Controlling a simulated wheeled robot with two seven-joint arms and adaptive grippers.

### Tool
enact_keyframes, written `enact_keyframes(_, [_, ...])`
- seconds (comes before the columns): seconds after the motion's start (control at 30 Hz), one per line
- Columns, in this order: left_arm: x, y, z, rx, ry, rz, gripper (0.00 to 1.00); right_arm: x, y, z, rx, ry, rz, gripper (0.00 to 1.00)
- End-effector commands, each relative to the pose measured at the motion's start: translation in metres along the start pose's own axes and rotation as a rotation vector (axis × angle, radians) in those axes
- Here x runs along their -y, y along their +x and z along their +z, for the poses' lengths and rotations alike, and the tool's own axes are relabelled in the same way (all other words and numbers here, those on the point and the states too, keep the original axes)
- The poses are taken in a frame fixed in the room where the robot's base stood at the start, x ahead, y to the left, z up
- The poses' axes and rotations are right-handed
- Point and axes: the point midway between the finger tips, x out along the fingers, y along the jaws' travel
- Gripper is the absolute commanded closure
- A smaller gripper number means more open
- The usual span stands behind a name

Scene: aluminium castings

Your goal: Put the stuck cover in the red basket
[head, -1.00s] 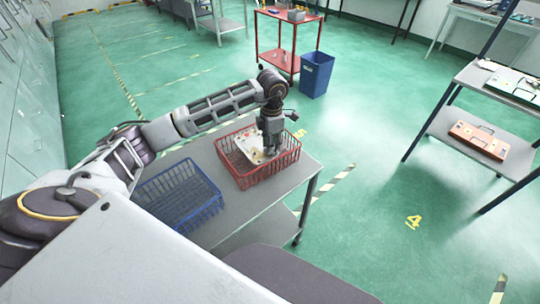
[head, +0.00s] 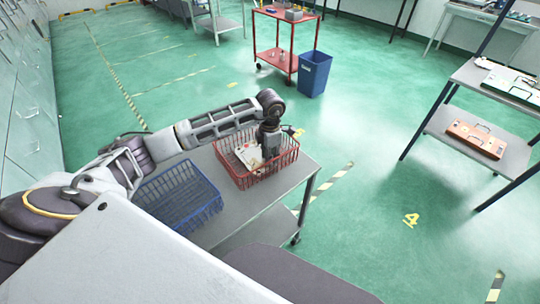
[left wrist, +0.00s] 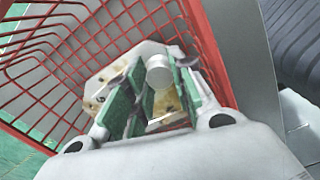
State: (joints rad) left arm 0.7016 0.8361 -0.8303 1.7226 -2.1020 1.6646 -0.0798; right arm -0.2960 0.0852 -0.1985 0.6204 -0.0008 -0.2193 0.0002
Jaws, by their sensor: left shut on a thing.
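The red basket (head: 268,175) stands on the right part of a grey cart top, and its wire wall fills much of the left wrist view (left wrist: 205,45). The cover (head: 248,155), a pale plate with brownish stains, is inside the basket, tilted. It also shows in the left wrist view (left wrist: 102,84). My left gripper (head: 268,158) reaches down into the basket from above. In the left wrist view its green-padded fingers (left wrist: 152,103) are shut on a round knob of the cover. The cover's lower edge is hidden, so I cannot tell if it touches the basket floor. My right gripper is out of view.
A blue basket (head: 208,211) stands left of the red one on the same cart top (head: 232,218). A blue bin (head: 314,75) and a red cart (head: 274,50) stand on the floor behind. A grey shelf rack (head: 440,130) with an orange case (head: 476,138) is at the right.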

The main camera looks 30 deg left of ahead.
Motion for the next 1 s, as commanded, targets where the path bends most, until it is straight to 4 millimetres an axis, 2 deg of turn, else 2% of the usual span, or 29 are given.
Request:
enact_keyframes(0.3, [0.000,0.004,0.000,0.001,0.000,0.001,1.00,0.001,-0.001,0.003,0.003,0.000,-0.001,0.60])
enact_keyframes(0.33, [0.000,0.005,0.000,0.000,0.000,0.000,0.72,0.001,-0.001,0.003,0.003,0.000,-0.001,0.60])
enact_keyframes(0.4, [0.000,0.005,0.000,0.000,0.000,0.000,0.67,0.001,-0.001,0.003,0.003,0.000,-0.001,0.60])
enact_keyframes(0.77, [-0.001,0.003,0.000,0.001,0.000,0.001,0.67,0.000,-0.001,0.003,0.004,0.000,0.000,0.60])
enact_keyframes(1.0, [-0.001,-0.011,0.000,0.001,0.000,0.001,0.67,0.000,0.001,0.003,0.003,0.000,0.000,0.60])
